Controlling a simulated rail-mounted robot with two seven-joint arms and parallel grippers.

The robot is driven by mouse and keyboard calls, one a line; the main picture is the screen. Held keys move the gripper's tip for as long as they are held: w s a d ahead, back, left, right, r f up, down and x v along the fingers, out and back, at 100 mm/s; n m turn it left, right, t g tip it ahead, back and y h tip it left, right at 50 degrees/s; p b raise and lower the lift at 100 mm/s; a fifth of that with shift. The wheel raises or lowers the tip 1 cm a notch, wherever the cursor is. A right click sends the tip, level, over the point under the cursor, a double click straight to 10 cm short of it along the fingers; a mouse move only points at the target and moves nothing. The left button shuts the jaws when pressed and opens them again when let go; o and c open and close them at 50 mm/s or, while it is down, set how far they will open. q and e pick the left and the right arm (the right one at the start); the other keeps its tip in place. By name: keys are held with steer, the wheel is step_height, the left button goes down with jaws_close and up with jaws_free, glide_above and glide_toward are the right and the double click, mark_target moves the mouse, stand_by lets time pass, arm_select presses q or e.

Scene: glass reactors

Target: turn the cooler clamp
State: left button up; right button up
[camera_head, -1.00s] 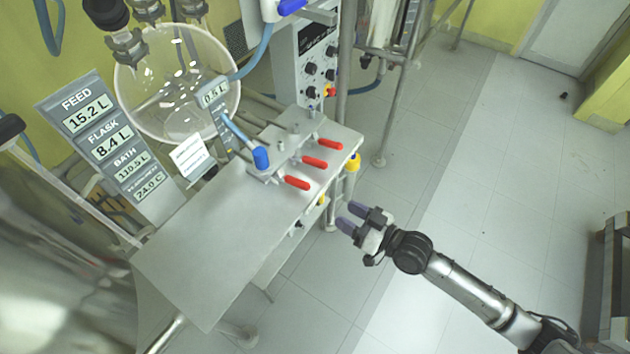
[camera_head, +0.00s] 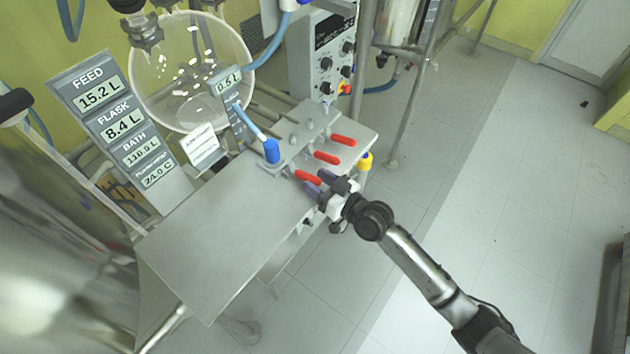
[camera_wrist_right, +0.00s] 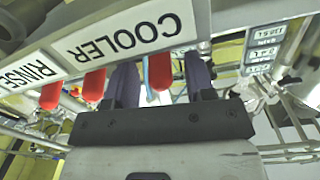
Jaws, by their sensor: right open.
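Three red clamp handles stick out from the front of the valve block on the metal table: the nearest (camera_head: 307,177), the middle one (camera_head: 327,158) and the far one (camera_head: 344,140). My right gripper (camera_head: 317,183) is open at the nearest handle. In the right wrist view one red handle (camera_wrist_right: 160,72) shows between its two fingers, with gaps on both sides. A second handle (camera_wrist_right: 93,85) lies left of the fingers. An upside-down COOLER label (camera_wrist_right: 122,38) spans above both, so I cannot tell which it marks. My left gripper is out of view.
The metal table (camera_head: 215,235) is bare at its near left. A blue-capped hose (camera_head: 271,151) joins the block behind the handles. A yellow knob (camera_head: 365,161) sits at the table's right corner. A RINSE label (camera_wrist_right: 30,72) is left of COOLER. Open floor lies right.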

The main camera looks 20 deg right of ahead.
steer(key=shift+w+a, duration=0.25)
steer(key=shift+w, duration=0.15)
jaws_close()
stand_by(0.4)
